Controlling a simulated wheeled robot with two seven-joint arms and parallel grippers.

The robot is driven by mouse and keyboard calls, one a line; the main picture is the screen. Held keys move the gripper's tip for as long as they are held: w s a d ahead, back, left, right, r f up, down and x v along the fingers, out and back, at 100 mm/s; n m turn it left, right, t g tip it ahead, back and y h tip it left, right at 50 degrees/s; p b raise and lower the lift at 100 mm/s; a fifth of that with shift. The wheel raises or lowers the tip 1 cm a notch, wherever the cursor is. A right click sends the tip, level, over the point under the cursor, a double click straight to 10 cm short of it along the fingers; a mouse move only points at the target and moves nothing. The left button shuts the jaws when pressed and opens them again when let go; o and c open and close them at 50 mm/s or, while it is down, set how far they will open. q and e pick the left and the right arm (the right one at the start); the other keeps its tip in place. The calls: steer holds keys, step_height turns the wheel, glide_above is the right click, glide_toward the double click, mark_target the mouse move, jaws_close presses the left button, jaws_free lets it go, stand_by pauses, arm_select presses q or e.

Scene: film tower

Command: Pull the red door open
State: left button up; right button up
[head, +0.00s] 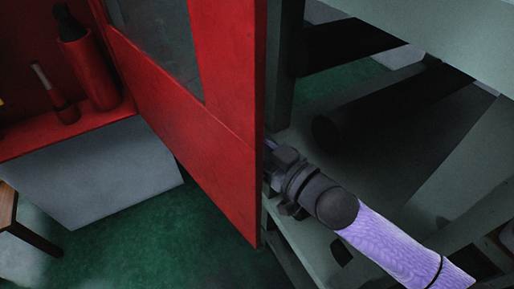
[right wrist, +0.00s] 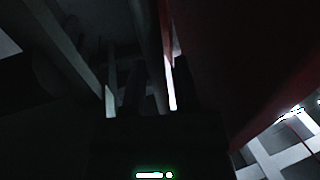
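The red door (head: 187,118), with a dark glass pane (head: 160,35), stands swung out from the red cabinet (head: 68,135) on the left, whose inside shows. My right gripper (head: 272,158) comes in from the right on a purple-sleeved arm and is beside the door's free edge. Its fingertips are partly hidden by the door, so I cannot tell whether they touch it. In the right wrist view the door (right wrist: 225,65) is a dark red surface on the right. That view is too dark to show clearly how the fingers stand. My left gripper is not in view.
A dark red bottle (head: 88,65) and a smaller handled object (head: 58,98) stand inside the cabinet. A grey-green metal frame (head: 470,165) with dark cylinders (head: 385,110) crowds the right side around my arm. Green floor (head: 165,235) is clear below the door.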

steer(key=shift+o, duration=0.7)
steer(key=v, duration=1)
steer(key=shift+b, duration=0.35)
